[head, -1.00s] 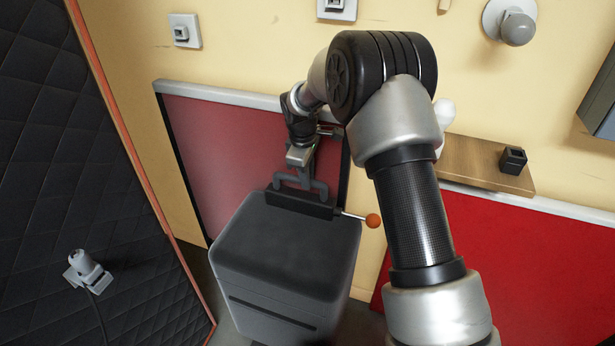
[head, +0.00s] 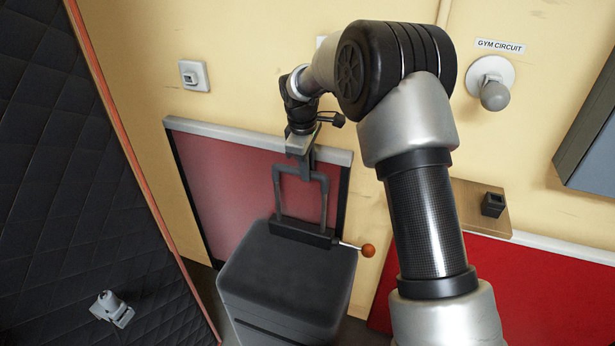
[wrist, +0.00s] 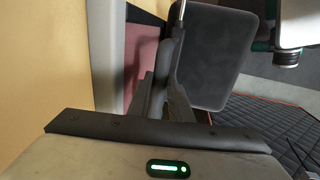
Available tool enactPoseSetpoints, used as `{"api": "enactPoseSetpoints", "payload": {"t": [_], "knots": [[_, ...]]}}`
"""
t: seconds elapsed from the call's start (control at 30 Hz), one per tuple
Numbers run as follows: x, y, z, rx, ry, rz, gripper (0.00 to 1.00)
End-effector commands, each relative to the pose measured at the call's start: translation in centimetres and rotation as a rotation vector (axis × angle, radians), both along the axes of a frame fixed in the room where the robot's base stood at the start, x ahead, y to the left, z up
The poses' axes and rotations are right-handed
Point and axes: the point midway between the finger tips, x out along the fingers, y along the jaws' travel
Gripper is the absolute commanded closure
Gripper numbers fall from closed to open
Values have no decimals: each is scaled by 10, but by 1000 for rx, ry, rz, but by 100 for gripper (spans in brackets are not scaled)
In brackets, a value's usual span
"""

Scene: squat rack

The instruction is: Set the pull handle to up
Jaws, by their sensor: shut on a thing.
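The pull handle (head: 325,200) is a grey U-shaped frame rising from a dark bar on top of a dark grey case. It stands well extended above the case. My gripper (head: 302,150) is at the top of the handle, shut on its crosspiece. In the wrist view my gripper's dark edge (wrist: 160,132) fills the lower part, and the handle (wrist: 172,85) runs up from it toward the case. The exact finger contact is hidden.
The dark case (head: 285,275) stands before a red wall panel (head: 225,180). An orange knob on a rod (head: 368,250) sticks out at its right. A black quilted panel (head: 60,180) stands at left. A wooden shelf (head: 470,210) is at right.

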Motion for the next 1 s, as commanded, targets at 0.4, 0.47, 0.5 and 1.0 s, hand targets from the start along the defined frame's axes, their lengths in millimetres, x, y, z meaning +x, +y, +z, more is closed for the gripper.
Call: {"api": "enactPoseSetpoints", "payload": {"t": [0.4,0.47,0.5,1.0], "knots": [[1,0,118,0,-5,-1,100],[1,0,125,0,-5,-1,100],[1,0,129,1,-4,-1,100],[2,0,142,0,-8,1,100]]}}
